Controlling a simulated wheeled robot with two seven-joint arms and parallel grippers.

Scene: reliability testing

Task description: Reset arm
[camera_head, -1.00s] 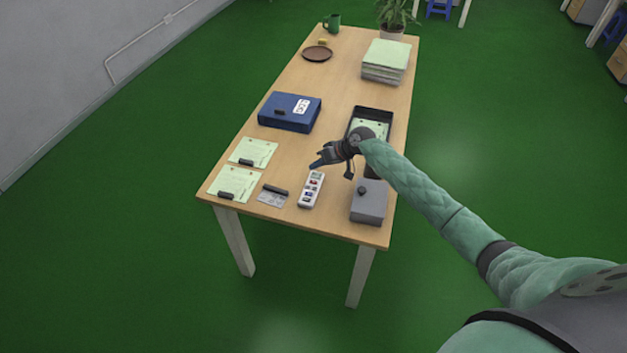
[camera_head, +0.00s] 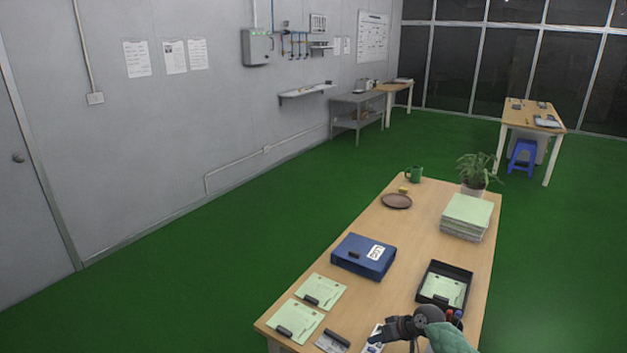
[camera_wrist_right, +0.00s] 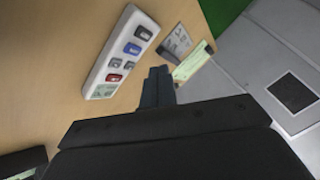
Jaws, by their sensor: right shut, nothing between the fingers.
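My right gripper (camera_head: 380,334) is at the near end of the wooden table (camera_head: 420,235) in the head view, with its arm coming in from the bottom. Its fingers are together and hold nothing. In the right wrist view the closed fingers (camera_wrist_right: 157,82) point over the table top, apart from the things there. A white strip with several coloured switches (camera_wrist_right: 122,50) lies beside the fingers in that view. In the head view this strip (camera_head: 375,337) is partly hidden by the gripper. My left gripper is not in view.
A black tray (camera_head: 466,271) with a green sheet is right of the gripper.

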